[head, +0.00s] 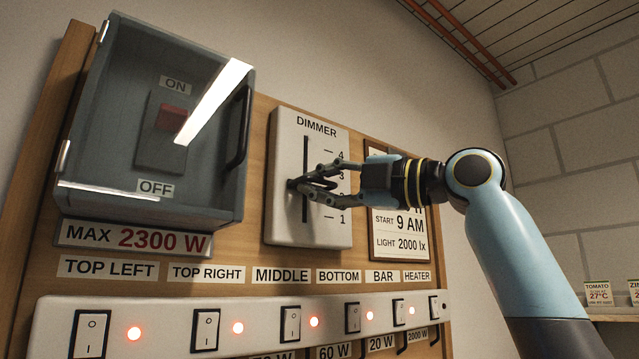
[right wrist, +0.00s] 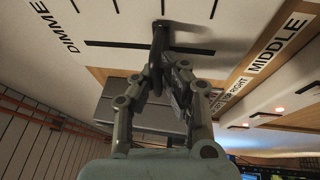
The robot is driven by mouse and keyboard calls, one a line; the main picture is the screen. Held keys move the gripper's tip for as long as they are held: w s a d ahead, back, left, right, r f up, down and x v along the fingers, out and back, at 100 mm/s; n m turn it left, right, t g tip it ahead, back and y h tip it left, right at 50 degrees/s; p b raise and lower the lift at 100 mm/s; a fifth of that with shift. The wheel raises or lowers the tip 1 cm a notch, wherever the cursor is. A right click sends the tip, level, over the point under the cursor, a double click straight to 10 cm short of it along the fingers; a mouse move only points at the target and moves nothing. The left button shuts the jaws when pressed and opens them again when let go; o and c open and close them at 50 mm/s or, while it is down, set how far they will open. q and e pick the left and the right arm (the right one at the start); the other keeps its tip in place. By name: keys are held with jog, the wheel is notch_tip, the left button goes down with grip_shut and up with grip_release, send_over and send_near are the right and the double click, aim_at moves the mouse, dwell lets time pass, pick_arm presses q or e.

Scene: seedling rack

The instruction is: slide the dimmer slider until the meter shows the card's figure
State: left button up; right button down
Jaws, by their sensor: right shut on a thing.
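The white dimmer plate (head: 283,225) has an upright slot and a scale marked 1 to 4. The dark slider knob (head: 293,184) sits around the middle of the slot; my fingers partly hide it and the scale. My right gripper (head: 303,186) is shut on the knob. In the right wrist view the fingers (right wrist: 163,75) close around the knob's dark stem (right wrist: 159,45). The card (head: 402,247), right of the plate, reads START 9 AM and LIGHT 2000 lx; its upper part is behind my gripper. No meter reading is visible. My left gripper is not in view.
A clear-covered switch box (head: 220,190) with a handle stands out left of the dimmer. Below is a white strip (head: 260,330) of rocker switches with several lit red lamps. Small seed cards (head: 598,293) stand on a shelf at the right.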

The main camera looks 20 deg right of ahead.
notch_tip(320, 180, down, 4)
jog(key=b, duration=0.3)
jog(key=shift+f+b, duration=0.25)
jog(key=shift+b, duration=0.15)
jog(key=shift+r, duration=0.1)
jog(key=c, duration=1.4)
grip_release()
jog(key=shift+v, duration=6)
jog(key=shift+s, duration=0.1)
